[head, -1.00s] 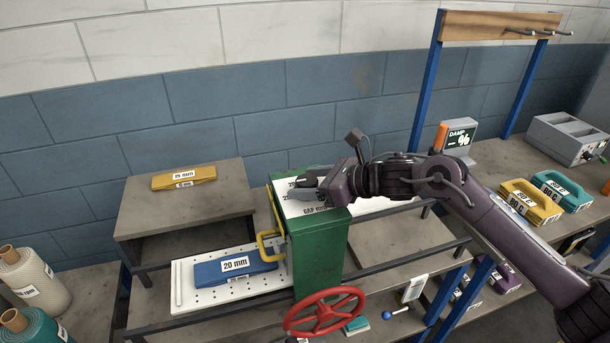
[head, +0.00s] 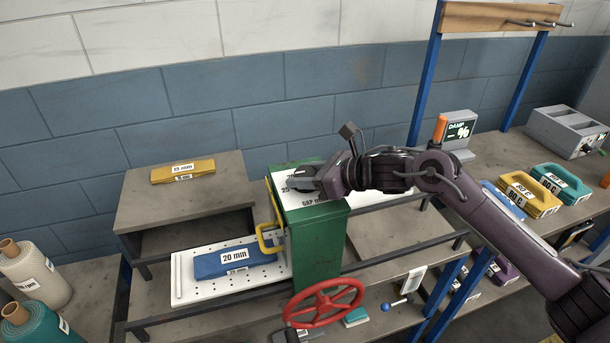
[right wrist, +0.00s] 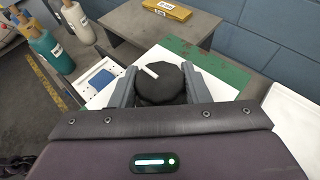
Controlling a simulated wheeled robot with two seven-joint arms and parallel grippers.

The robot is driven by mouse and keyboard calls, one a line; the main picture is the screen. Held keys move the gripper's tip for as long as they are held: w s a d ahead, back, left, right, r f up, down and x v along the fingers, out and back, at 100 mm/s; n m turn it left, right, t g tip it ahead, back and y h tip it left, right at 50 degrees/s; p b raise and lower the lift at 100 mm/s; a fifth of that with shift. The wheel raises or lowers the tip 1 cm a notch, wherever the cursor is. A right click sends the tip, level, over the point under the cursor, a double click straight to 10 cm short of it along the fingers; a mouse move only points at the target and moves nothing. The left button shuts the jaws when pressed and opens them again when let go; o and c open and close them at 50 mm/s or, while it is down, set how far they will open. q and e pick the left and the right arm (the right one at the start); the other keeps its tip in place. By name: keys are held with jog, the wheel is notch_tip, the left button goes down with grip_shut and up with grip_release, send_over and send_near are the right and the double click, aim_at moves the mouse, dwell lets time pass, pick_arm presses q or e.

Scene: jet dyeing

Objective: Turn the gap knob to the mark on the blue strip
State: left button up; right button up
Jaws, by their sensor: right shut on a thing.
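The green machine housing (head: 318,240) has a white dial plate on top, printed with "GAP mm" (head: 318,200). The gap knob (right wrist: 160,88) is round and black with a white pointer line, seen in the right wrist view. My right gripper (right wrist: 161,82) has one finger on each side of it and is shut on it. In the head view this gripper (head: 300,181) covers the knob. The pointer points up and left in the wrist view. The blue strip (head: 210,268), labelled "20 mm", lies on a white perforated tray (head: 182,292) left of the housing.
A yellow strip (head: 200,171) lies on the raised shelf. A red handwheel (head: 323,303) is on the housing's front. Fabric rolls (head: 30,275) stand left; yellow and teal blocks (head: 562,183) lie right.

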jog(key=m+t+h+b, duration=0.1)
jog(key=b, duration=0.1)
jog(key=m+t+h+b, duration=0.1)
jog(key=m+t+b, duration=0.2)
jog(key=shift+f+h+b, duration=0.25)
jog(key=shift+h+b, duration=0.05)
jog(key=shift+h, duration=0.1)
jog(key=shift+r+m+t+h+b, duration=0.15)
jog(key=shift+m+t+h+b, duration=0.5)
jog(key=shift+m+h, duration=0.3)
jog(key=shift+a+r+m+t+h+b, duration=0.15)
jog(key=shift+m+t+h+b, duration=0.15)
jog(key=shift+m+t+h, duration=0.65)
jog(key=shift+m+h, duration=1.8)
jog(key=shift+h, duration=0.2)
jog(key=shift+d, duration=0.2)
jog(key=o, duration=1)
